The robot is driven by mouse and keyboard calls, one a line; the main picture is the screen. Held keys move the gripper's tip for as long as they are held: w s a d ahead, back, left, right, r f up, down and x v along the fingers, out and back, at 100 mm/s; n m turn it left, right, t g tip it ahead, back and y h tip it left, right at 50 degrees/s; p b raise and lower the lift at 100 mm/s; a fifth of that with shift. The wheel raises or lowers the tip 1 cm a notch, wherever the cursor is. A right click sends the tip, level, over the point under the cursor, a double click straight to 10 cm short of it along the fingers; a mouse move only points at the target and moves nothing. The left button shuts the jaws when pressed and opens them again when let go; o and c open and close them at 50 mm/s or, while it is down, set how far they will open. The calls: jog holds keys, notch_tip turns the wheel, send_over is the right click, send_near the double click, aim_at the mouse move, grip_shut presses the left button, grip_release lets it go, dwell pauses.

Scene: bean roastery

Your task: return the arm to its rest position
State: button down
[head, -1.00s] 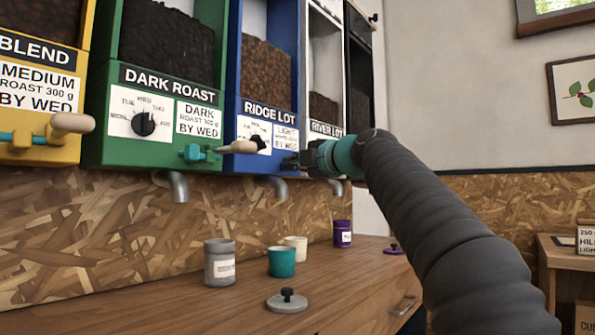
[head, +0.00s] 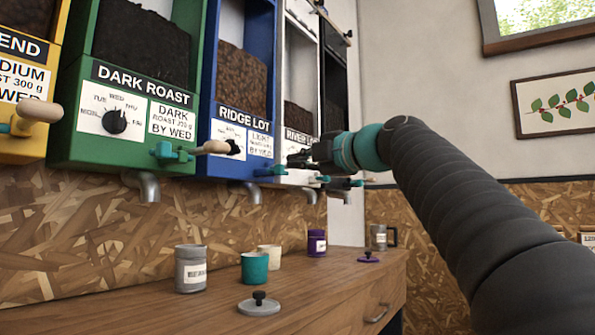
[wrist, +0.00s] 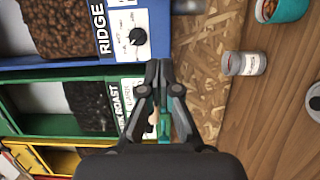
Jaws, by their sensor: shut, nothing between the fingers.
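My gripper (head: 298,159) is at the end of my raised arm, in front of the white River Lot dispenser (head: 299,108) in the head view. In the wrist view my gripper (wrist: 159,68) is shut with nothing between its fingers. Behind it there are the blue Ridge Lot dispenser (wrist: 96,32) and the green Dark Roast dispenser (wrist: 50,90). It is above the counter and apart from the cups and canisters.
The wooden counter (head: 200,305) bears a grey canister (head: 190,268), a teal cup (head: 254,268), a cream cup (head: 270,257), a purple canister (head: 316,243) and two loose lids, one grey (head: 259,304), one purple (head: 368,258). Dispenser handles and spouts (head: 148,186) stick out near my arm.

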jog(key=s+d+f+m+g+h+p, duration=0.2)
jog(key=s+d+f+m+h, duration=0.2)
jog(key=s+f+m, duration=0.5)
jog(key=s+d+f+m+g+h+p, duration=0.3)
jog(key=s+d+f+m, duration=0.3)
jog(key=f, duration=1.6)
jog(key=s+d+f+m+g+h+p, duration=0.2)
jog(key=s+d+f+m+h, duration=0.3)
jog(key=s+f+m, duration=0.6)
jog(key=s+f+p, duration=0.1)
jog(key=s+f, duration=0.2)
jog(key=f, duration=0.2)
jog(key=shift+s+d+f+m+g, duration=0.15)
jog(key=shift+s+d+m+g, duration=0.1)
jog(key=shift+s+m+g, duration=0.1)
